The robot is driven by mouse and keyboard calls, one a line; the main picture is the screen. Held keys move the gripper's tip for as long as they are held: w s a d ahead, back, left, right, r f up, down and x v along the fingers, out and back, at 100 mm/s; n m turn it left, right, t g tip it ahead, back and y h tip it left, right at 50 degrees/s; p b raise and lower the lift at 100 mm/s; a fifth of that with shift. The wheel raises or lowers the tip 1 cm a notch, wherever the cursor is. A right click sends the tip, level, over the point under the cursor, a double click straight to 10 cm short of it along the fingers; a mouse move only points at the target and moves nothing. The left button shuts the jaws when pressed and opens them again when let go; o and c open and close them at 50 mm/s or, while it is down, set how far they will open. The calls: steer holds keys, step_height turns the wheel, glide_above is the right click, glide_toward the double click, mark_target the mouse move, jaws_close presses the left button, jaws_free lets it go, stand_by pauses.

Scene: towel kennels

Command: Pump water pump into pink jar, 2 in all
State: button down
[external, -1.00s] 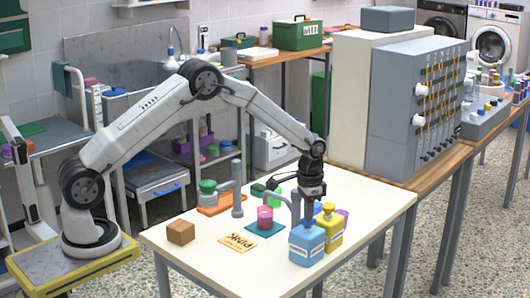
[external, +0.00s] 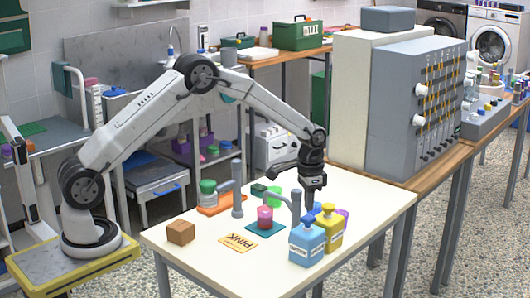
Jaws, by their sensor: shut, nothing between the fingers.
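The pink jar (external: 265,217) stands upright on a teal mat (external: 258,229) near the middle of the table. Its pink contents show, but I cannot tell their level exactly. A blue pump bottle (external: 306,246) and a yellow pump bottle (external: 330,236) stand to its right, nearer the front. The labels are too small to read surely, so I cannot tell which is the water pump. My gripper (external: 310,204) is shut and empty, pointing down above and just behind the blue bottle's pump head. The bottles behind are partly hidden.

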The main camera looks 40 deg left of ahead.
steer(key=shift+r, duration=0.1)
stand_by(0.3)
steer(key=shift+r, duration=2.9)
steer(key=s+a+n+t, duration=0.1)
steer(key=s+a+n, duration=0.2)
steer(key=s+a, duration=0.5)
steer(key=s+a+n+t, duration=0.1)
steer(key=s+a+n, duration=0.2)
steer(key=s+a, duration=0.5)
steer(key=s, duration=0.8)
steer(key=shift+s+a+f+t, duration=0.2)
steer(key=shift+a+f+t, duration=0.05)
steer(key=shift+f+t, duration=0.05)
